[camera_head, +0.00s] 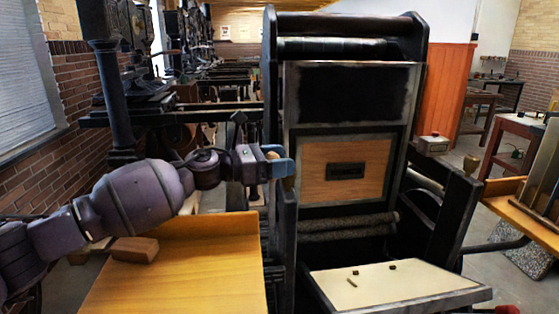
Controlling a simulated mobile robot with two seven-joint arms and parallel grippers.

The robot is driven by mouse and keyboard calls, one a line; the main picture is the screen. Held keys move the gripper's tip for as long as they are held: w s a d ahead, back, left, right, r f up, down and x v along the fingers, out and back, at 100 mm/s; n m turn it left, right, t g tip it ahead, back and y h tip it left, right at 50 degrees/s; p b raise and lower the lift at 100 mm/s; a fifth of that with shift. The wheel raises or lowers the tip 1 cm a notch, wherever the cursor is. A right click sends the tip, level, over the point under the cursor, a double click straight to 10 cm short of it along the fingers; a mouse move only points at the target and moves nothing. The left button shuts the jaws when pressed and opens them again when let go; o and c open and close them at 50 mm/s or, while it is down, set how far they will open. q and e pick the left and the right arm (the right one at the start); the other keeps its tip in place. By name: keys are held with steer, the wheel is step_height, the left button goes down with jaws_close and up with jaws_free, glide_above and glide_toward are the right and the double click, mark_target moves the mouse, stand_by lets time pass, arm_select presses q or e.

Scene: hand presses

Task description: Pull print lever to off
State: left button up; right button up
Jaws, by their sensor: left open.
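A hand press (347,120) with a dark frame stands in the middle of the view. I cannot tell whether the fingers touch the knob. My right gripper is not in view.
A wooden board (180,270) with a wooden block (134,249) lies below my left arm. A pale slanted tray (385,287) juts out at the press front.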

arm_select(q)
steer(key=shift+c, duration=0.3)
jaws_close()
steer(key=s+d+f+m, duration=0.1)
steer(key=s+f+m, duration=0.1)
steer(key=s, duration=0.4)
steer(key=s+d+f+m+p, duration=0.1)
steer(key=s+f+m, duration=0.1)
steer(key=s, duration=0.4)
steer(key=shift+s+d+m+h, duration=0.25)
steer(key=shift+m+h, duration=0.15)
steer(key=shift+m, duration=0.5)
steer(key=shift+o, duration=0.3)
jaws_free()
steer(key=shift+r, duration=0.1)
